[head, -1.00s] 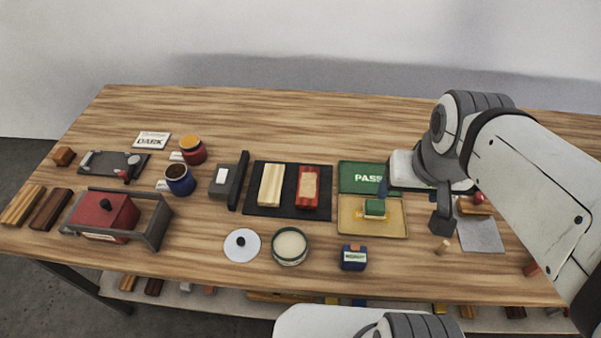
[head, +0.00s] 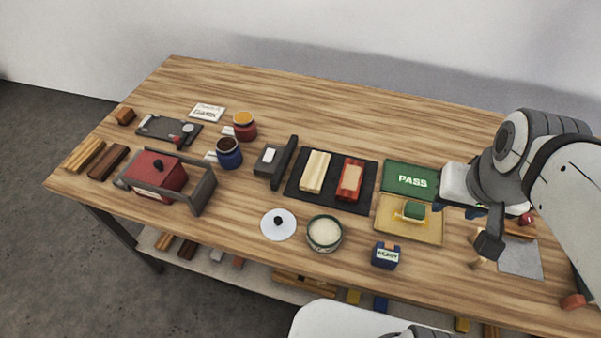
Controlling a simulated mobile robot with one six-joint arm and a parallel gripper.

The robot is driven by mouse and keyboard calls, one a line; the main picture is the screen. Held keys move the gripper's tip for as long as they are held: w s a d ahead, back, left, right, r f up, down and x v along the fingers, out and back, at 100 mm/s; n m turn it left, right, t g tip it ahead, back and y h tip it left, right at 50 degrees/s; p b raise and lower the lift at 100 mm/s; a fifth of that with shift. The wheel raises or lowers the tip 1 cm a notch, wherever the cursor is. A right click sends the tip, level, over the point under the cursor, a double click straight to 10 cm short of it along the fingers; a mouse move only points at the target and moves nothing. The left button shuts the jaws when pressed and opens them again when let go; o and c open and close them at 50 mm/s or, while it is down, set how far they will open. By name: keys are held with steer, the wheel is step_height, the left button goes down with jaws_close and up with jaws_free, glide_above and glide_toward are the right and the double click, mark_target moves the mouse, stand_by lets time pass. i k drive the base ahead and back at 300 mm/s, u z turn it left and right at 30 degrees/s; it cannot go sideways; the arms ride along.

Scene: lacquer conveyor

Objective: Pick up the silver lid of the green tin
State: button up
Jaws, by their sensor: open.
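The silver lid (head: 278,225) is a pale round disc with a dark knob. It lies flat on the wooden table near the front edge. The green tin (head: 324,234) stands open just to the right of the lid, with pale contents showing. The lid and the tin are apart. My gripper (head: 466,228) is open at the right of the table, beside the yellow tray and well to the right of the lid and tin. Its fingers are partly hidden by the arm.
A dark blue block (head: 385,255) stands right of the tin. Behind are a black mat (head: 332,191) with two blocks, a green PASS pad (head: 411,180) and a yellow tray (head: 408,229). A red box (head: 157,174) in a grey frame stands left. Table between it and the lid is clear.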

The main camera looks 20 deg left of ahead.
mark_target(277, 224)
steer(key=k, duration=1.2)
steer(key=u, duration=0.4)
steer(key=i, duration=0.6)
steer(key=u, duration=0.55)
steer(key=i, duration=0.7)
steer(key=u, duration=0.05)
